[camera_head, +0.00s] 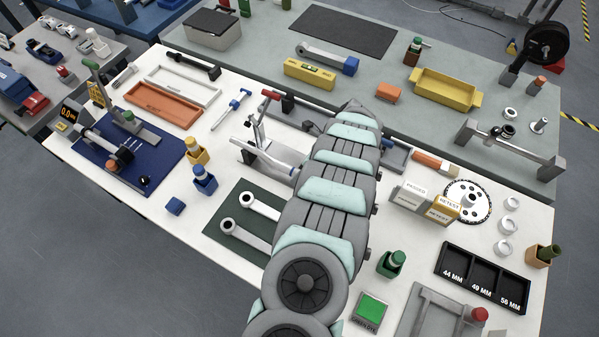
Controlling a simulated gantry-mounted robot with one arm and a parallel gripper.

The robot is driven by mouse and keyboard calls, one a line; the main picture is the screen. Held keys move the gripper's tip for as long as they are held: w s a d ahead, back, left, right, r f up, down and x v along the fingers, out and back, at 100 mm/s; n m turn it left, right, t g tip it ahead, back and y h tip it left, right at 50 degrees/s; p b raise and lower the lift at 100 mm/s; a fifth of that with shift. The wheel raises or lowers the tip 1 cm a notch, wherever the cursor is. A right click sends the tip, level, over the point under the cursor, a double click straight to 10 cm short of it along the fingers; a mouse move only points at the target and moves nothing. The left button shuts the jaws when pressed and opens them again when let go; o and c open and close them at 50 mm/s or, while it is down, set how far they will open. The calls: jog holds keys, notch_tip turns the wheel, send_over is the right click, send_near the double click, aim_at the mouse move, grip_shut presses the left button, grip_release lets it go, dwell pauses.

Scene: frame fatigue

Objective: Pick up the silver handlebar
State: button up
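My arm runs from the bottom middle up to the middle of the table and covers much of the white worktop. Its far end is near the back edge of the white table. My gripper is hidden behind my arm, so its fingers do not show. I cannot clearly pick out the silver handlebar. A thin silvery bar (312,107) shows just left of the arm's far end, beside a dark block, and it may be part of the handlebar. The rest of it is hidden behind my arm.
Two silver crank arms lie on a green mat (230,207). White and yellow boxes (424,203), a chainring (468,199) and a black sorting tray (486,278) are to the right.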

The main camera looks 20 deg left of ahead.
grip_shut()
dwell(0.4)
